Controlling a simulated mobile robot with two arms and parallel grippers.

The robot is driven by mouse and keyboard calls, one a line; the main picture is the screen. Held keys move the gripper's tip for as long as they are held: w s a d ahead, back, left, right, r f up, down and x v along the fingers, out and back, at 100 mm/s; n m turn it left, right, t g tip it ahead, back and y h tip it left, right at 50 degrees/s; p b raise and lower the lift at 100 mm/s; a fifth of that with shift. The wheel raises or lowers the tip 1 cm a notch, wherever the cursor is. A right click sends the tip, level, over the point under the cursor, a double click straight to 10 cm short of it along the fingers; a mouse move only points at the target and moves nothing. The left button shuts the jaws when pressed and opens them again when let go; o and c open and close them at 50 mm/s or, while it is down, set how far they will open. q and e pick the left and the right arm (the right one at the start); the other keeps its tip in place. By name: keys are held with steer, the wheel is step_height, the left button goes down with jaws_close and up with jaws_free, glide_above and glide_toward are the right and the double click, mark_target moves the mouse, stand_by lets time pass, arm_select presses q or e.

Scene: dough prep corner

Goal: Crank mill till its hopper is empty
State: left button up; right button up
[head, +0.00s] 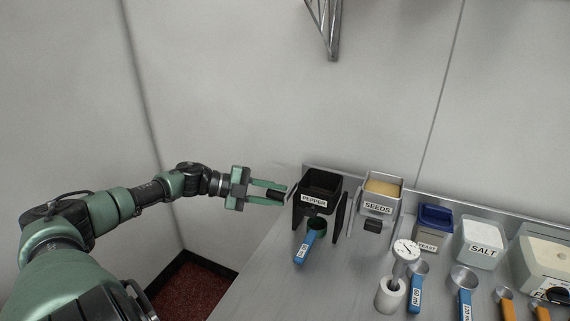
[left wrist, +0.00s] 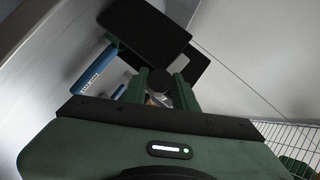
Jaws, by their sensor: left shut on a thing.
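The black mill labelled PEPPER (head: 314,200) stands at the left end of the steel counter, and its dark body also shows in the left wrist view (left wrist: 146,27). Its hopper looks dark inside, and I cannot tell whether anything lies in it. My left gripper (head: 270,191) is left of this mill, shut on its black crank knob (left wrist: 159,80). My right gripper is not in view.
A blue-handled scoop (head: 310,243) is at the pepper mill's front. A dial gauge (head: 405,251), a blue-lidded tub (head: 433,227), a SALT tub (head: 481,243) and more scoops stand to the right. The front left of the counter (head: 262,284) is clear.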

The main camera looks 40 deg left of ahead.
arm_select(q)
steer(key=shift+f, duration=0.25)
steer(key=shift+f+b, duration=0.5)
steer(key=shift+b, duration=0.1)
steer(key=shift+f+b, duration=0.55)
steer(key=shift+b, duration=0.25)
steer(key=shift+r, duration=0.1)
steer(key=shift+c, duration=0.5)
steer(key=shift+w, duration=0.3)
steer(key=shift+w+a+f+b, duration=0.15)
steer(key=shift+w+f+b, duration=0.3)
steer(key=shift+b, duration=0.55)
